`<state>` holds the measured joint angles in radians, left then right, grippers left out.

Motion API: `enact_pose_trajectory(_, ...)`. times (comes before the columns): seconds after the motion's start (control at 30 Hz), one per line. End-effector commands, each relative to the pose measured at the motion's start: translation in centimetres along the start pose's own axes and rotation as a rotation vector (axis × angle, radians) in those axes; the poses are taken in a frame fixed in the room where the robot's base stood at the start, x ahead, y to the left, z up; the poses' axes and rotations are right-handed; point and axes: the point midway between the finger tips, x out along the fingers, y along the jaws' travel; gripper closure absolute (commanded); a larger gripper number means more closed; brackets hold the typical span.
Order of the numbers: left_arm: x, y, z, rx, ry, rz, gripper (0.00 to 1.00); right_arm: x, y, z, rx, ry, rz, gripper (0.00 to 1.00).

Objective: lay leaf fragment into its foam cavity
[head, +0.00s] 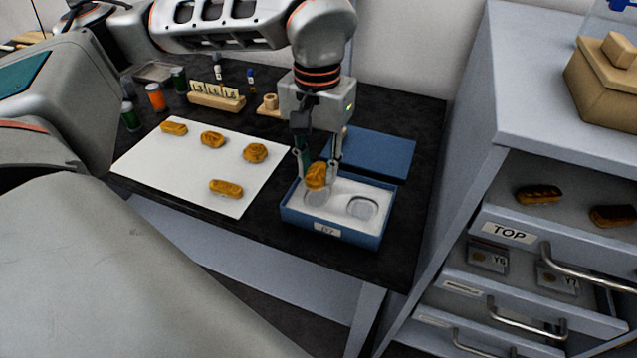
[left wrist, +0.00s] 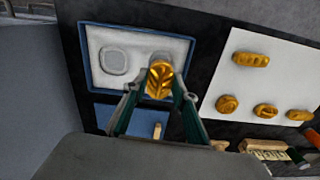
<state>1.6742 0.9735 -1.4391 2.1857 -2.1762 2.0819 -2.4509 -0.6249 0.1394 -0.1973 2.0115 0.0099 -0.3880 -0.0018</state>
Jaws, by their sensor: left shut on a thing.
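The gilt leaf fragment (head: 316,176) is held between the fingertips of my left gripper (head: 318,165), which is shut on it. In the left wrist view the fragment (left wrist: 160,80) shows leaf-like veins and my left gripper (left wrist: 158,95) has a finger on each side of it. The blue box (head: 336,233) holds white foam with two cavities. The fragment is above the left cavity (head: 317,197) in the head view and partly hides it; whether it touches the foam I cannot tell. The right cavity (head: 361,208) is empty. My right gripper is not in view.
A blue lid (head: 376,151) lies behind the box. Several gilt pieces lie on a white sheet (head: 190,170) at left. Small jars, a labelled wooden block (head: 216,98) and a wooden piece (head: 270,104) stand behind. A cabinet with open drawers (head: 510,232) stands at right.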

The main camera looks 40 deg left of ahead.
Motion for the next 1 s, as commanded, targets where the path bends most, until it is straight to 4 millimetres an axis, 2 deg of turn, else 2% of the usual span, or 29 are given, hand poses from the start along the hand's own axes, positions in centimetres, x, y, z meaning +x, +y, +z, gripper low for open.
enact_pose_trajectory(0.33,4.2,0.0,0.1,0.001,-0.003,0.000,0.88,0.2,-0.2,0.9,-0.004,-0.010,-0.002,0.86)
enact_pose_trajectory(0.67,4.4,0.0,0.0,0.000,0.000,0.000,0.88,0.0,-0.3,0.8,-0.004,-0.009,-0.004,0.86)
enact_pose_trajectory(1.0,5.6,0.0,0.1,0.002,-0.005,-0.002,0.88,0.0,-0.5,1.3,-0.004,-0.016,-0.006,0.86)
